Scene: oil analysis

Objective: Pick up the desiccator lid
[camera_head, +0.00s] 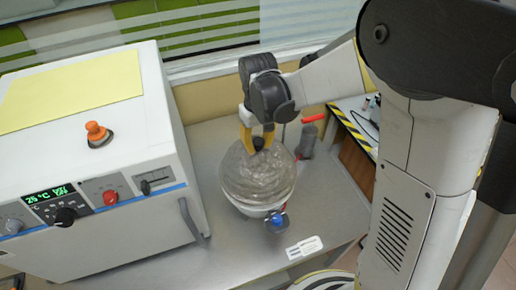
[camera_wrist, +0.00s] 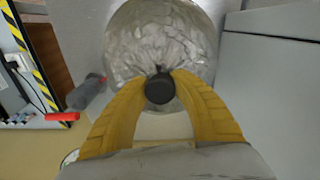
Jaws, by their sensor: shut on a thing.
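The desiccator lid (camera_head: 252,180) is a clear, glassy dome on the round desiccator base (camera_head: 252,211), on the grey bench. The wrist view shows the lid (camera_wrist: 155,38) from above, with a dark round knob (camera_wrist: 160,88) at its top. My gripper (camera_head: 259,145) has yellow fingers and comes down on the lid from above. In the wrist view my gripper (camera_wrist: 160,90) has its two fingertips closed on either side of the knob, touching it. The lid appears to rest on the base; I cannot tell whether there is a gap.
A white oven-like unit (camera_head: 160,180) with a display and knobs stands close on the left. A blue-tipped valve (camera_head: 277,222) projects at the desiccator's front. A grey object with a red handle (camera_head: 313,118) stands behind right. A white label (camera_head: 304,247) lies on the bench (camera_head: 215,262).

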